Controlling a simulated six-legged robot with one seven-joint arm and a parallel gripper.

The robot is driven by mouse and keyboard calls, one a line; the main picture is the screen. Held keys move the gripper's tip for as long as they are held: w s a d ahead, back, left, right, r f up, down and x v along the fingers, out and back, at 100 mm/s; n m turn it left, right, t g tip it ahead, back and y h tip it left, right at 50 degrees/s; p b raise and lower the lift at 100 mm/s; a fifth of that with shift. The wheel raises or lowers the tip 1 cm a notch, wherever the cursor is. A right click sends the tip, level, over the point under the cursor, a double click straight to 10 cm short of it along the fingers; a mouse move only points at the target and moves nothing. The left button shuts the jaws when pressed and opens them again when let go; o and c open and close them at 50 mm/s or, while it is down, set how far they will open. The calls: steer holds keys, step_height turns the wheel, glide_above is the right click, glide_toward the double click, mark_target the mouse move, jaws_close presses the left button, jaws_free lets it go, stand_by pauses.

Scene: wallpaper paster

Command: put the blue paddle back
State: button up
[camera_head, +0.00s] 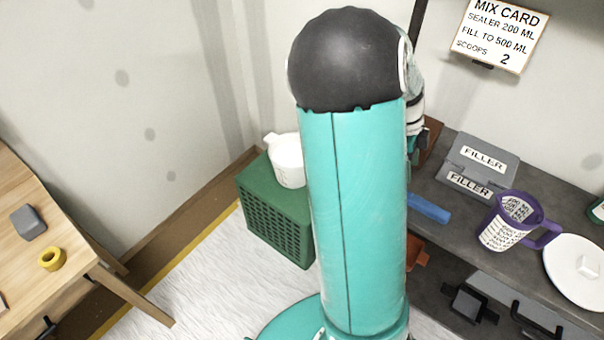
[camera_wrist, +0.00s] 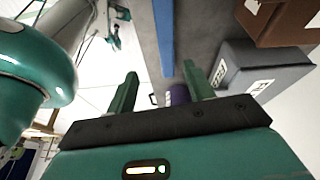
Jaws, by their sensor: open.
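The blue paddle (camera_head: 428,208) lies on the dark grey counter in the head view, near its front edge. Its left part is hidden behind my teal arm. In the wrist view a long blue bar (camera_wrist: 163,38), which looks like the paddle, runs down from the top edge over the grey counter. My gripper (camera_wrist: 160,88) is open, with its two green fingers apart and nothing held between them. The blue bar lies beyond the fingertips, in line with the gap; I cannot tell the distance. In the head view my gripper is hidden behind my arm.
The counter (camera_head: 440,198) holds a grey filler box (camera_head: 480,160), a purple-handled measuring jug (camera_head: 510,222) and a white plate (camera_head: 577,285). A green crate (camera_head: 275,215) bears a white jug (camera_head: 287,160). A wooden table (camera_head: 25,265) stands left. An orange-brown piece (camera_head: 416,253) shows below the counter edge.

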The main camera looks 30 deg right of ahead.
steer(key=w+a+r+n+t+y, duration=0.1)
steer(key=w+a+r+n+t, duration=0.25)
steer(key=a+n, duration=0.55)
steer(key=w+a+r+n+t+y, duration=0.15)
steer(key=a+r+n, duration=0.4)
steer(key=a, duration=0.55)
steer(key=s+a+r+n+t, duration=0.2)
steer(key=s+a+r+n, duration=0.1)
steer(key=a+n, duration=0.4)
steer(key=s+a+r+n+t+h, duration=0.1)
steer(key=s+a+r+n+t, duration=0.1)
steer(key=a+n, duration=0.6)
steer(key=shift+s+a+r, duration=0.25)
steer(key=shift+s+r, duration=0.15)
steer(key=shift+r, duration=0.5)
steer(key=shift+n, duration=0.25)
steer(key=c, duration=0.3)
steer(key=shift+c, duration=0.2)
steer(key=shift+d, duration=0.1)
